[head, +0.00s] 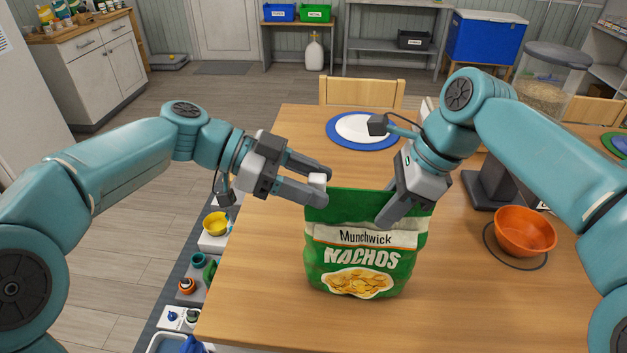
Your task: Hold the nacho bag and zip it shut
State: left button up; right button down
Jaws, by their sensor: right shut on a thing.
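The green nacho bag (365,255), labelled "Munchwick Nachos", stands upright on the wooden table, front towards me. A small white block, perhaps the zip slider (317,181), shows at its top left corner. My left gripper (324,183) is at that corner, its two fingers apart with the white block between them. My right gripper (392,213) is shut on the bag's top edge at the right, one finger in front. Its other finger is hidden behind the bag. The zip between the grippers is too small to tell open from shut.
A blue-rimmed white plate (336,132) lies behind the bag. An orange bowl (525,232) sits at the right, near a grey stand (489,191). Bare tabletop (270,290) lies left and in front of the bag. A low strip with several small items is left of the table.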

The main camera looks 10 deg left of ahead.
jog(key=shift+d+f, duration=0.1)
jog(key=shift+f, duration=0.25)
pick_arm(q)
jog(key=v, duration=1.2)
pick_arm(e)
jog(key=shift+s, duration=0.1)
pick_arm(q)
jog(key=shift+f, duration=0.1)
pick_arm(e)
jog(key=c, duration=0.9)
grip_release()
pick_arm(q)
jog(key=shift+w, duration=0.1)
pick_arm(e)
jog(key=shift+o, duration=0.2)
jog(key=shift+r, duration=0.1)
jog(key=shift+r, duration=0.1)
jog(key=shift+r, duration=0.25)
jog(key=v, duration=0.6)
jog(key=shift+d+r, duration=0.3)
jog(key=shift+r, duration=0.05)
